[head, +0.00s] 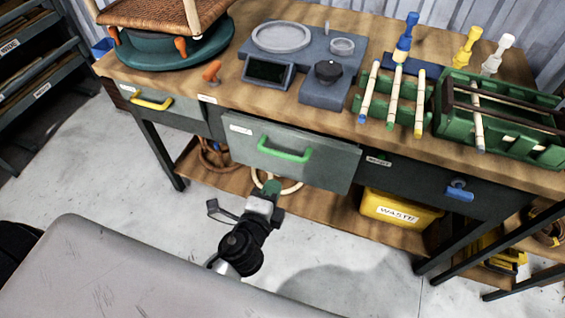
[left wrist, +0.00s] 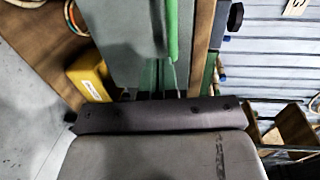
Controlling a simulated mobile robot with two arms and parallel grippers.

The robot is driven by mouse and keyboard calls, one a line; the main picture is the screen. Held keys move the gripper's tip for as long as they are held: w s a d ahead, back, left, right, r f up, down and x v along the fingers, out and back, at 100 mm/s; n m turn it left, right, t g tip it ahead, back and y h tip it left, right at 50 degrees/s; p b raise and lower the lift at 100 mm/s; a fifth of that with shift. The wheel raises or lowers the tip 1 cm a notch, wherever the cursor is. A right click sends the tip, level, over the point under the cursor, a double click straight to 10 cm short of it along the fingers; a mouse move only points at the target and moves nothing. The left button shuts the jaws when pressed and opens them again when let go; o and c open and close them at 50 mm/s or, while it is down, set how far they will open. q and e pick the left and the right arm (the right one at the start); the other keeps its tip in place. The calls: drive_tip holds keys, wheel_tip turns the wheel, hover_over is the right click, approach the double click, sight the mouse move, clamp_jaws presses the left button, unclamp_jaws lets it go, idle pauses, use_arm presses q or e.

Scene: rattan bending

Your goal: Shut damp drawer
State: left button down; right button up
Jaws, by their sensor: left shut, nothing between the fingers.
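A grey drawer (head: 300,160) with a green handle (head: 285,149) sits in the middle of the workbench. Its front stands out ahead of the neighbouring drawer fronts, so it is partly open. It has a white label too small to read. In the left wrist view the grey front (left wrist: 128,40) and the green handle (left wrist: 172,30) show sideways, close ahead. My left gripper (head: 271,188) is shut and empty, just below and in front of the drawer front, under the handle. I cannot tell whether it touches the front. My right gripper is not in view.
A drawer with a yellow handle (head: 151,103) is at left, one with a blue handle (head: 459,190) at right. A yellow waste bin (head: 400,211) stands on the lower shelf (head: 335,213). A scale (head: 282,37) and green racks (head: 505,115) stand on the bench top.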

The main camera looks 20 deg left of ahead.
sight(285, 157)
use_arm(q)
drive_tip(key=w+p, duration=0.1)
drive_tip(key=w, duration=0.5)
drive_tip(key=shift+w+r, duration=0.15)
drive_tip(key=shift+w, duration=0.05)
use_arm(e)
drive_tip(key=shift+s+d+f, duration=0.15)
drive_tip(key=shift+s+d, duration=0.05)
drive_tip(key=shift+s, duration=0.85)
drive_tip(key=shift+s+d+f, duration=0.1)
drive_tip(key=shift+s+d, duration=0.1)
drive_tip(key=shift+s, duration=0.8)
use_arm(q)
drive_tip(key=shift+d, duration=0.1)
drive_tip(key=w, duration=0.4)
drive_tip(key=shift+w+r, duration=0.1)
drive_tip(key=shift+w, duration=0.15)
drive_tip(key=shift+r, duration=0.15)
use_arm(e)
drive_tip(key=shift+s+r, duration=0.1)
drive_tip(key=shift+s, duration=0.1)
